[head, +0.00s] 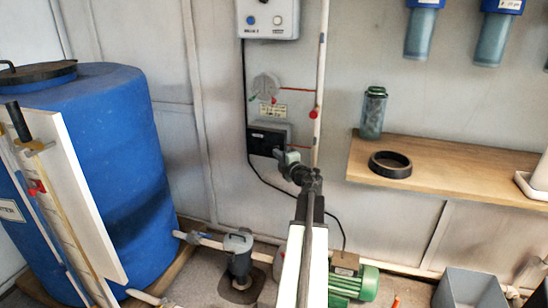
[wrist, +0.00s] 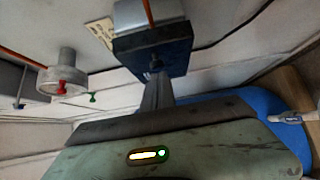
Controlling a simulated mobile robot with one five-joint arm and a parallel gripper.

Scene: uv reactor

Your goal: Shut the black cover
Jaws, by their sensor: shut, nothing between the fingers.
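The black cover (head: 264,140) is on the front of a small grey box on the back wall, with a pale label on it. It also shows in the wrist view as a dark block (wrist: 180,52). My gripper (head: 279,155) is at the cover's lower right corner in the head view. In the wrist view my gripper (wrist: 156,66) is shut and empty, its tip in front of the cover's dark face. The tip looks very close to the cover; I cannot tell if they touch. How far the cover stands open is not clear.
A round grey fitting (head: 266,86) with a red lever is above the box. A white vertical pipe (head: 321,80) runs to its right. A wooden shelf (head: 460,178) with a black ring (head: 390,164) is at right. A blue barrel (head: 120,150) is at left.

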